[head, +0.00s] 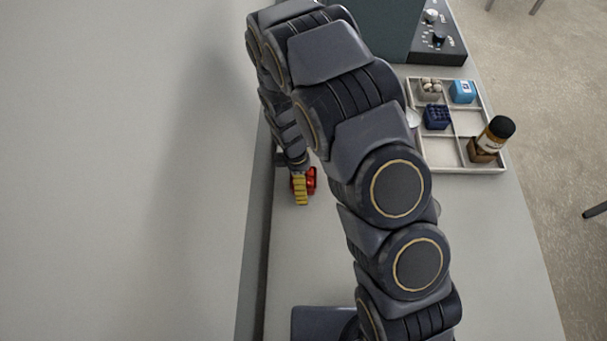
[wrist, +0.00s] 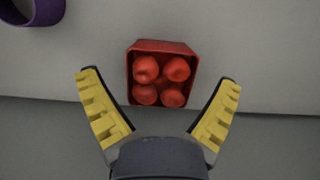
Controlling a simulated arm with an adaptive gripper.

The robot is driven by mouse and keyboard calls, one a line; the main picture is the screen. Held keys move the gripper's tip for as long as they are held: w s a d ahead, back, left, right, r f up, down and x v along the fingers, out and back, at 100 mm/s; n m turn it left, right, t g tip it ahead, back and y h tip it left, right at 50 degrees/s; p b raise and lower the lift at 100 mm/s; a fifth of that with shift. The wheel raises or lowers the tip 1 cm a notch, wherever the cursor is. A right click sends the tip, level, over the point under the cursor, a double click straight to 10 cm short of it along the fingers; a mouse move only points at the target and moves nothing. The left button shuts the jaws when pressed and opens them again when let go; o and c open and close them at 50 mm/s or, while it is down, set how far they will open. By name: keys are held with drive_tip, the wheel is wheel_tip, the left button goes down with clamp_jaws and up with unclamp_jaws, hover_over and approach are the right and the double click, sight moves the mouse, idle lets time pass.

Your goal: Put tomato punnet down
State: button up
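The tomato punnet (wrist: 162,46) is a small red square box holding several red tomatoes. In the wrist view it rests on the light grey counter, between and just beyond the fingertips. It also shows in the head view (head: 311,182), partly hidden behind my gripper. My gripper (wrist: 158,95) has two yellow ribbed fingers spread wide, with gaps between them and the punnet. In the head view my gripper (head: 300,188) is low over the counter near its left edge, beside the punnet.
A purple round container (wrist: 36,12) stands at the wrist view's upper left. A divided tray (head: 440,152) at the right holds a brown jar (head: 486,147), a blue box (head: 462,92), a dark blue crate (head: 437,117) and an egg-like carton (head: 430,88). The front counter is clear.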

drive_tip(key=shift+r, duration=0.1)
drive_tip(key=s+d+r+m, duration=0.2)
drive_tip(key=r, duration=0.7)
drive_tip(key=s+d+r+m, duration=0.1)
drive_tip(key=r+m, duration=0.1)
drive_tip(key=r, duration=0.7)
drive_tip(key=s+d+r+m, duration=0.2)
drive_tip(key=s+r+m, duration=0.1)
drive_tip(key=s, duration=0.3)
drive_tip(key=s+d+r+m+g+y, duration=0.1)
drive_tip(key=s+d+r+m, duration=0.2)
drive_tip(key=s+m, duration=0.3)
drive_tip(key=s+d+r+m, duration=0.3)
drive_tip(key=s+r+m, duration=0.1)
drive_tip(key=s, duration=0.3)
drive_tip(key=shift+s+r+m+g+y, duration=0.15)
drive_tip(key=shift+r+m+g+y, duration=0.15)
drive_tip(key=shift+m, duration=0.3)
drive_tip(key=shift+d, duration=0.1)
